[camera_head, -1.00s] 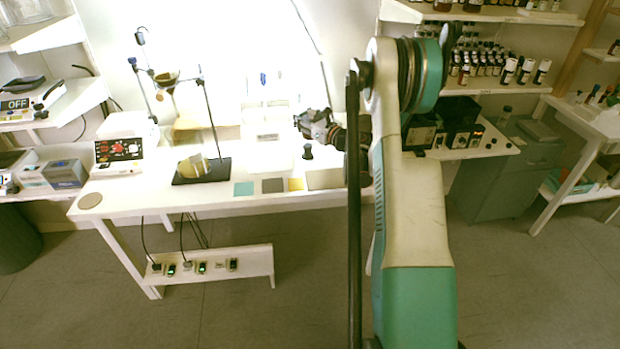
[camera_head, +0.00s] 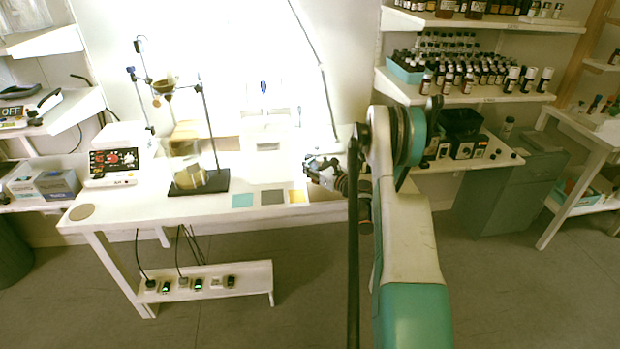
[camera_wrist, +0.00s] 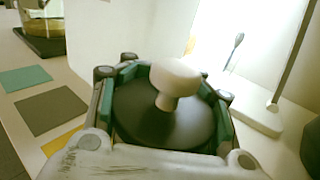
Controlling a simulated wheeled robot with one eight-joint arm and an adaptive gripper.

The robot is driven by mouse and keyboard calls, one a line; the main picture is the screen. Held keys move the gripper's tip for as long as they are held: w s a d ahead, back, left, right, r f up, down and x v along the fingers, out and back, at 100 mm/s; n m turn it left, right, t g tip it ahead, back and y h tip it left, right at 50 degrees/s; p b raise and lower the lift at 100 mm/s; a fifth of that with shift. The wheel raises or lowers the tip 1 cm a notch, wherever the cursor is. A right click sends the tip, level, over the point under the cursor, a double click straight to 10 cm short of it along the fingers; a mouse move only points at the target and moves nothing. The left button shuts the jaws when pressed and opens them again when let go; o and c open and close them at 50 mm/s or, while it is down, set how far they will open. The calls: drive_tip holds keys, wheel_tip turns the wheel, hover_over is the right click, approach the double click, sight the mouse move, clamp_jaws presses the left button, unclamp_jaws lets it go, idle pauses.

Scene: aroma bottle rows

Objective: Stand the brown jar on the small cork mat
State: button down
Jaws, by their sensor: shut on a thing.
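In the wrist view my gripper (camera_wrist: 167,102) is shut on a dark, round jar (camera_wrist: 150,127), seen from above, with a pale knobbed stopper on top. The jar's lower part is hidden by the fingers, and I cannot tell whether it touches the table. In the head view my gripper (camera_head: 322,170) is over the right part of the white table, partly behind my arm; the jar cannot be made out there. A round tan mat (camera_head: 82,212), which looks like cork, lies bare at the table's front left corner, far left of my gripper.
Teal (camera_head: 242,201), grey (camera_head: 271,198) and yellow (camera_head: 297,196) squares lie along the table's front edge. A dark-based stand (camera_head: 215,181) with a glass vessel and a white instrument (camera_head: 113,165) stand toward the left. A white stand (camera_wrist: 258,113) is close right of my gripper.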

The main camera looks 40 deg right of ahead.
drive_tip(key=shift+f+b, duration=0.8)
drive_tip(key=shift+f, duration=1.55)
drive_tip(key=shift+r, duration=0.1)
drive_tip(key=c, duration=0.8)
unclamp_jaws()
